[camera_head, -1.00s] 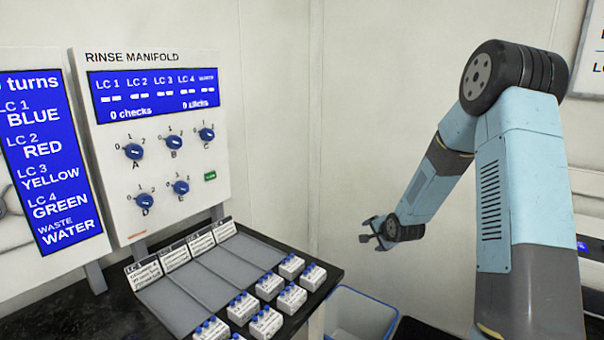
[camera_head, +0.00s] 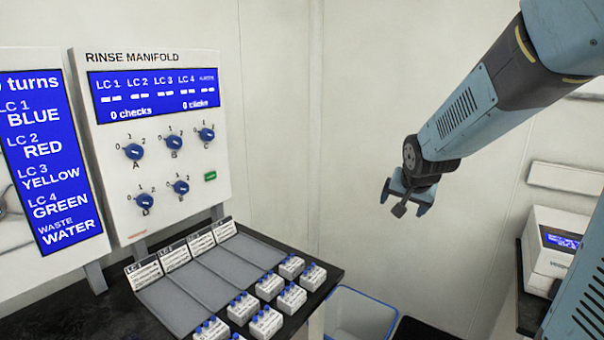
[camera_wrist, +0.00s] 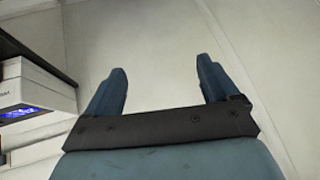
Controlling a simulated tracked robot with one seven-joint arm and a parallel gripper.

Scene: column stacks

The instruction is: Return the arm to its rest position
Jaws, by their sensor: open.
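My gripper (camera_head: 402,204) hangs in the air at the right of the head view, in front of the bare wall and above the blue-rimmed bin. Its jaws are apart with nothing between them. In the wrist view the two blue fingers (camera_wrist: 162,85) stand wide apart against the pale wall. My arm reaches in from the upper right of the head view.
The rinse manifold panel (camera_head: 155,215) with blue knobs stands at the left. A tray (camera_head: 190,290) of several blue-capped white blocks lies on the black bench below it. A bin (camera_head: 360,312) is on the floor. A white device (camera_head: 552,245) stands at the right.

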